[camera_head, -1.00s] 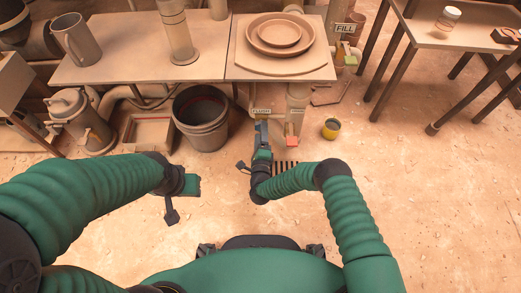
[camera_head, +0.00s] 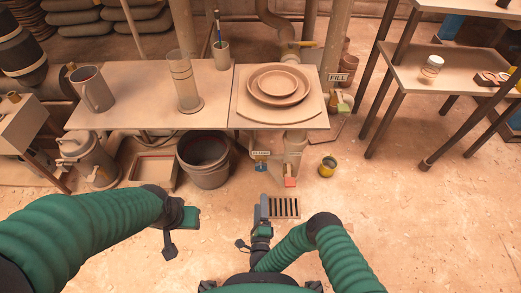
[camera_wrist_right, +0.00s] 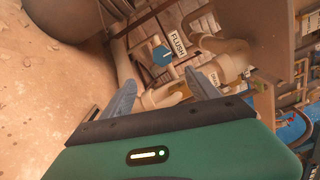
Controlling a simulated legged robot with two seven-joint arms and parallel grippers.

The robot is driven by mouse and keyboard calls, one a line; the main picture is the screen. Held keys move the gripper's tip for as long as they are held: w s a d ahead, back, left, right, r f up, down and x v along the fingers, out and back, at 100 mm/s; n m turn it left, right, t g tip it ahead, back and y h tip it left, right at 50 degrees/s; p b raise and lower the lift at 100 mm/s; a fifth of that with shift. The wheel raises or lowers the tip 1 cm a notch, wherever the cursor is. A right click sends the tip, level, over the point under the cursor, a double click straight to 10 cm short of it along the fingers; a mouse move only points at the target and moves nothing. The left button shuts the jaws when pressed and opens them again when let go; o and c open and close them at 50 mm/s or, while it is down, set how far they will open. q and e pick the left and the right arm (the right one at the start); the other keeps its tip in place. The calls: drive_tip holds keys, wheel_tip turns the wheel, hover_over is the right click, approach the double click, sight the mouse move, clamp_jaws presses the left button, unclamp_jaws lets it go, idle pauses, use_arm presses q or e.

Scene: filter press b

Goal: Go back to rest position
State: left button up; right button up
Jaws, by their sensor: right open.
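My right gripper (camera_head: 264,207) is over the floor in front of the table, below the pipework. It is open. In the right wrist view its two fingers (camera_wrist_right: 160,92) stand apart with nothing between them, and pipework shows beyond. My left arm comes in from the left, and its green and black end (camera_head: 180,218) hangs over bare floor. Its fingers cannot be made out. A blue valve handle (camera_head: 262,166) sits under the FLUSH label (camera_head: 261,154). It also shows in the right wrist view (camera_wrist_right: 162,55). A red handle (camera_head: 290,182) is on the pipe beside it.
A table (camera_head: 140,108) holds a mug (camera_head: 92,88), a clear cylinder (camera_head: 184,82) and stacked round dishes (camera_head: 279,82). A bucket (camera_head: 203,160) and a small yellow pot (camera_head: 327,166) stand on the floor. A floor grate (camera_head: 285,207) lies beside my right gripper. Open floor surrounds my arms.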

drive_tip(key=w+a+r+n+g+y+p, duration=0.1)
drive_tip(key=w+a+r+n+g+y, duration=0.35)
drive_tip(key=w+r+n, duration=0.45)
drive_tip(key=s+d+r+n+g+p, duration=0.1)
drive_tip(key=s+d+r+n+g, duration=0.15)
drive_tip(key=d+r+n, duration=0.3)
drive_tip(key=s+d+r+n+g+h+p, duration=0.1)
drive_tip(key=s+d+r+n+g+h, duration=0.2)
drive_tip(key=s+d+r, duration=0.55)
drive_tip(key=s+d+r+n+g+h+p, duration=0.15)
drive_tip(key=s+d+r+n+g, duration=0.3)
drive_tip(key=s+d, duration=0.7)
drive_tip(key=w+r+p+v, duration=0.1)
drive_tip(key=w+p+v, duration=0.3)
drive_tip(key=p+v, duration=1.4)
drive_tip(key=w+a+r+p+v, duration=0.1)
drive_tip(key=w+p+v, duration=0.3)
drive_tip(key=p+v, duration=1.5)
wheel_tip(320, 180, up, 2)
drive_tip(key=shift+m+g, duration=0.4)
drive_tip(key=shift+g, duration=0.05)
